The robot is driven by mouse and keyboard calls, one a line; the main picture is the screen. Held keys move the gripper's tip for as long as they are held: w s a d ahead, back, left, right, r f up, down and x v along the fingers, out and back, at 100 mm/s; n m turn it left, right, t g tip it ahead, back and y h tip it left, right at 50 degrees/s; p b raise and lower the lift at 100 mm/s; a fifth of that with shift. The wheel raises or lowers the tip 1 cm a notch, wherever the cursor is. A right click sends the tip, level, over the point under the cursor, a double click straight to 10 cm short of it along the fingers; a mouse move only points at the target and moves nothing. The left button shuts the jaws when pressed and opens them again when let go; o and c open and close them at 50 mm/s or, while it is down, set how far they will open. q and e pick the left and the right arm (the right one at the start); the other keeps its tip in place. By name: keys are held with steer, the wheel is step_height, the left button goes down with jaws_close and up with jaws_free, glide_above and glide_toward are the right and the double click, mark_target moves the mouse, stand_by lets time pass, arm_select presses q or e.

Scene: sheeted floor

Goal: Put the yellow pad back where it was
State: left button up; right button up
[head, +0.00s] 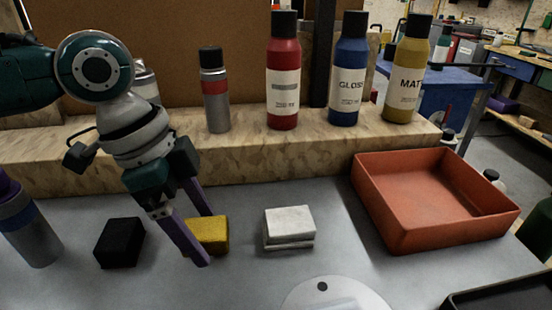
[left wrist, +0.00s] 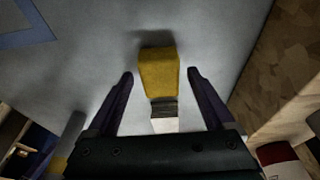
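The yellow pad (head: 214,234) lies on the grey table between a black pad (head: 120,243) on its left and a white block (head: 289,226) on its right. My left gripper (head: 207,240) points down at the yellow pad. One purple finger is in front of the pad and covers part of it, the other behind. In the left wrist view the yellow pad (left wrist: 159,72) lies between the tips of my left gripper (left wrist: 160,75), with a gap on each side. The fingers are open and hold nothing. My right gripper is not in view.
An orange tray (head: 436,199) stands on the right of the table. A wood ledge (head: 250,153) at the back carries red (head: 283,86), blue (head: 348,88) and yellow (head: 405,84) bottles and a grey spray can (head: 216,103). A grey-blue bottle (head: 32,230) stands at the left edge.

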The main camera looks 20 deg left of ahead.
arm_select(q)
steer(key=p+v, duration=0.2)
steer(key=v, duration=1)
steer(key=shift+r, duration=0.15)
steer(key=shift+p, duration=0.3)
